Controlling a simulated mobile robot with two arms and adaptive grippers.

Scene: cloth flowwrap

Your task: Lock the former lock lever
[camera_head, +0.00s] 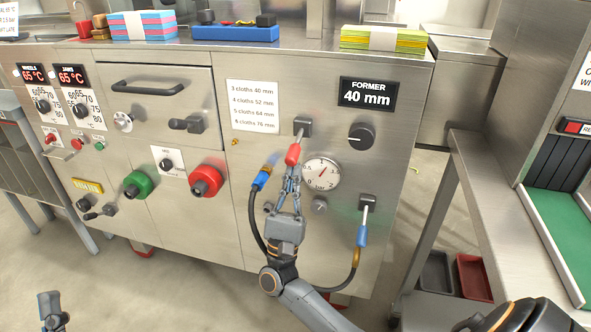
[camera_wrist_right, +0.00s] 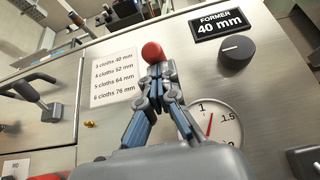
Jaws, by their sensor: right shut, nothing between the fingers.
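The lever with a red knob (camera_head: 293,154) hangs from a dark square mount (camera_head: 303,127) on the steel panel, below the black "FORMER 40 mm" display (camera_head: 367,94). It points down and slightly left. The red knob also shows in the right wrist view (camera_wrist_right: 153,52), just beyond the fingertips. My right gripper (camera_head: 291,172) is shut and empty, its tips right below the knob; I cannot tell whether they touch it. The fingers also show closed together in the wrist view (camera_wrist_right: 161,74). Part of my left gripper (camera_head: 52,307) shows at the lower left, far from the panel.
A black knob (camera_head: 360,136) and a pressure gauge (camera_head: 322,173) sit right of the lever. A blue-ended hose (camera_head: 262,179) is left of my right gripper; another blue-handled fitting (camera_head: 362,235) is lower right. A red knob (camera_head: 206,181) and green knob (camera_head: 137,184) protrude further left.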

